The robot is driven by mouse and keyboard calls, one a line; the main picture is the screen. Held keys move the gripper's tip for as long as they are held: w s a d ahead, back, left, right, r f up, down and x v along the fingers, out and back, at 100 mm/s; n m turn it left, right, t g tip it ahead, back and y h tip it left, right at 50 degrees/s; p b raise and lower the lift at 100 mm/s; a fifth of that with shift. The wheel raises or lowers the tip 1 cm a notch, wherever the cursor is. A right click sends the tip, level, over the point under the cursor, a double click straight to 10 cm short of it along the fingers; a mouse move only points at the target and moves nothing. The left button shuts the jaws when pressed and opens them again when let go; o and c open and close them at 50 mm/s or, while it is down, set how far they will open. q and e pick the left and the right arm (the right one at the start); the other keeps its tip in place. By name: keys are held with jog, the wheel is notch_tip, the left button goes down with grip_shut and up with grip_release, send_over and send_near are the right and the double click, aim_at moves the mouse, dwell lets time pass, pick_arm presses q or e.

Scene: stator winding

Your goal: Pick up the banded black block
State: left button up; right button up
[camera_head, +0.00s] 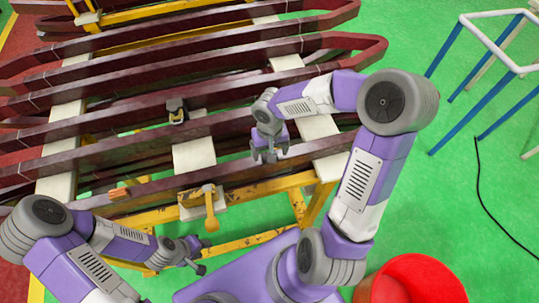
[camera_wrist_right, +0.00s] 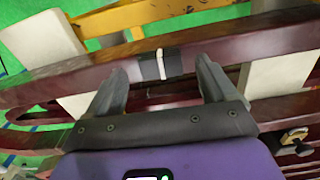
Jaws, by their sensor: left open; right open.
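The banded black block (camera_wrist_right: 150,66) shows in the right wrist view as a small dark block with a pale band, against a dark red bar. It lies beyond and between the fingertips of my right gripper (camera_wrist_right: 160,85), which is open and empty. In the head view my right gripper (camera_head: 269,155) hangs over the bars at centre right, and I cannot make out the block there; the gripper probably hides it. My left gripper (camera_head: 204,256) is open and empty, low in the head view near the yellow frame's front edge.
Long dark red bars (camera_head: 90,133) lie across a yellow frame (camera_head: 245,242) with white pads (camera_head: 194,155). A black clamp-like piece (camera_head: 177,110) and a yellow-tan fitting (camera_head: 210,205) sit among them. A red bin (camera_head: 412,280) and blue-white rack (camera_head: 489,42) stand right.

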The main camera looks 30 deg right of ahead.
jog(key=shift+f, duration=0.9)
jog(key=shift+c, duration=0.4)
jog(key=c, duration=1)
jog(key=shift+r, duration=0.1)
jog(key=shift+c, duration=0.2)
